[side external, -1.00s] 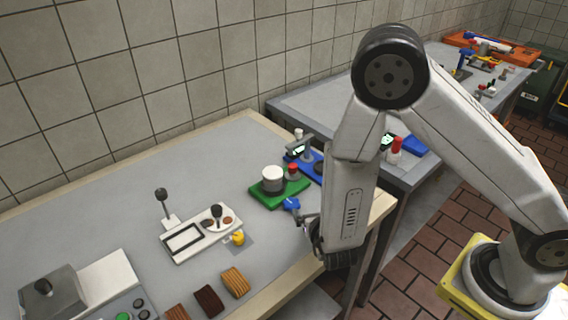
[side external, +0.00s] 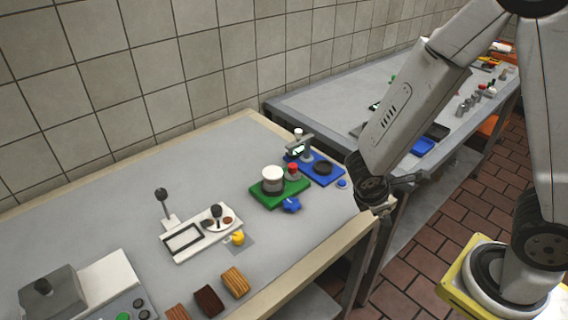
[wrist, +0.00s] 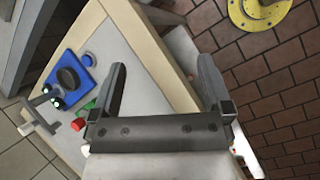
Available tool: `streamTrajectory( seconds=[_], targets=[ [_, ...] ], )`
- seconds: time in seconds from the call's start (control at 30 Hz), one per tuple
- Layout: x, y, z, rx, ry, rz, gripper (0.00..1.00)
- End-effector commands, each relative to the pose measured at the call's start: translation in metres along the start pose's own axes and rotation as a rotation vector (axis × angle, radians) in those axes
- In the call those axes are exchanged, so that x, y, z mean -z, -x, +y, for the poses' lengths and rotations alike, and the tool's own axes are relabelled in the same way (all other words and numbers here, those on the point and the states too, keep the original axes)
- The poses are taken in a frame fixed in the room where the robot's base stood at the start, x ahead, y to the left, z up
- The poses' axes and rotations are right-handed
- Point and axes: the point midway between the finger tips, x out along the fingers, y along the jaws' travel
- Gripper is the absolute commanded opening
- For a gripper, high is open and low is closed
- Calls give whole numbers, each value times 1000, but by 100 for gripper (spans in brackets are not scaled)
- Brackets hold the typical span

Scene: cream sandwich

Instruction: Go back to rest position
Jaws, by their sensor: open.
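My gripper (side external: 392,196) is beyond the right edge of the near table (side external: 330,255) in the side view, raised and tilted. In the wrist view its two fingers (wrist: 166,92) are spread wide with nothing between them but the table edge and the floor behind. The green tray (side external: 262,199) with a white cylinder (side external: 272,180) and a red-capped item (side external: 292,172) stands on the table to the left of my gripper. The blue tray (side external: 328,176) lies behind the green one and also shows in the wrist view (wrist: 72,62).
A blue star-shaped knob (side external: 291,205) sits by the green tray. A white station (side external: 205,235), brown blocks (side external: 208,300) and a grey-lidded machine (side external: 55,295) are farther left. A second table (side external: 325,103) stands behind. The brick floor (side external: 415,240) is open on the right.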

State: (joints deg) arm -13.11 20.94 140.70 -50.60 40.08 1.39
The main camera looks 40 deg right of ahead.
Motion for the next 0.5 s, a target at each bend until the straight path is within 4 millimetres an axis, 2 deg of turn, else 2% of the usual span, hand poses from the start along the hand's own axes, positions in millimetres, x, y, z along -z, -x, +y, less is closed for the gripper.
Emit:
streamTrajectory(
  seconds=[0.27,0.5],
  targets=[
    [1,21,-8,182,-401,193,100],
    [5,44,0,298,-747,367,100]
  ],
)
